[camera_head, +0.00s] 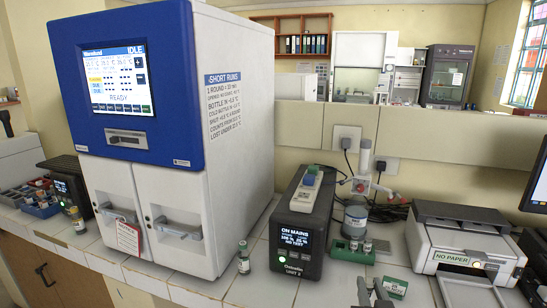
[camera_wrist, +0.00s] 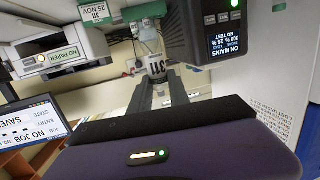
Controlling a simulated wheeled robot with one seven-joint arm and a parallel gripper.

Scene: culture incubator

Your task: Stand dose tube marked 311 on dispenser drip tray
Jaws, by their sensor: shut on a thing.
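In the head view only the tips of my gripper (camera_head: 372,290) show at the bottom edge, and I cannot clearly make out the tube there. The green piece also shows in the wrist view (camera_wrist: 146,10). Which part is the drip tray is not clear.
A dark instrument reading ON MAINS (camera_head: 298,240) stands left of the dispenser, a printer (camera_head: 466,246) to the right. A lone vial (camera_head: 243,258) stands before the large blue-and-white incubator (camera_head: 240,120). Cables lie behind the dispenser.

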